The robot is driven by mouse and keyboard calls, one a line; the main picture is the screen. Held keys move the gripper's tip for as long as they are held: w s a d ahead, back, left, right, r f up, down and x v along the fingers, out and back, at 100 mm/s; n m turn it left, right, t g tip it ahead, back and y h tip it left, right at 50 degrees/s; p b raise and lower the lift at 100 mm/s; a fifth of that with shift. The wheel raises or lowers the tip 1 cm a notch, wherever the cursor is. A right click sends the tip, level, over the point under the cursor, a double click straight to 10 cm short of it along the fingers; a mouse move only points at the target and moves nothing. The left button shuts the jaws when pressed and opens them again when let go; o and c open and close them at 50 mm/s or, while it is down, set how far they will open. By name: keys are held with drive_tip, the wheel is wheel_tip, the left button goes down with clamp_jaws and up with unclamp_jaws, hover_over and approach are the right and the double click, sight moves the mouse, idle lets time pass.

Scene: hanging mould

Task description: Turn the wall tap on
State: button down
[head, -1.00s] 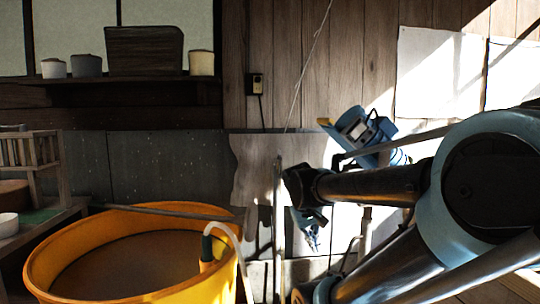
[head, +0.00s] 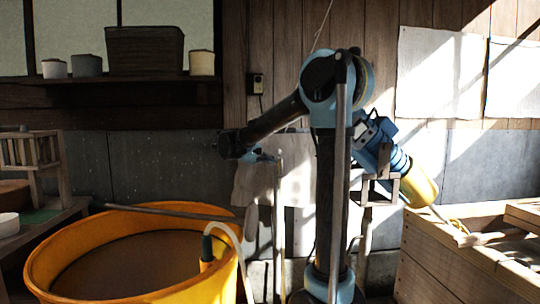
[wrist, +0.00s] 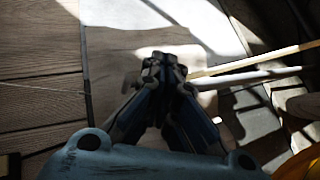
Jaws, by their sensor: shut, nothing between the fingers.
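I cannot clearly pick out the wall tap or its handle in either view. A thin grey upright pipe (head: 279,220) stands in front of the wall, right of the yellow tub; I cannot tell whether it belongs to the tap. My gripper (head: 262,157) is small in the head view, near the top of this pipe and partly hidden by my own wrist. In the wrist view my gripper (wrist: 162,62) is shut, with its fingertips together and empty. A pale pipe (wrist: 250,77) runs from the right towards the fingertips; contact is unclear.
A large yellow tub (head: 50,270) with a pale hose (head: 228,231) stands at lower left. A pole (head: 165,212) lies across it. A wooden crate (head: 450,280) is at right. A shelf with pots (head: 202,62) is at upper left. A black wall box (head: 255,83) hangs above.

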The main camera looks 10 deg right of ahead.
drive_tip(key=w+a+r+t+h, duration=0.2)
drive_tip(key=w+a+r+t, duration=0.15)
drive_tip(key=w+a, duration=0.5)
drive_tip(key=w+d+f+n, duration=0.1)
drive_tip(key=w+d, duration=0.3)
drive_tip(key=d, duration=0.6)
drive_tip(key=shift+w+f+g, duration=0.15)
drive_tip(key=shift+f+g, duration=0.3)
drive_tip(key=shift+d, duration=0.1)
drive_tip(key=shift+s+d+f, duration=0.1)
drive_tip(key=shift+s+d, duration=0.25)
drive_tip(key=shift+d, duration=0.25)
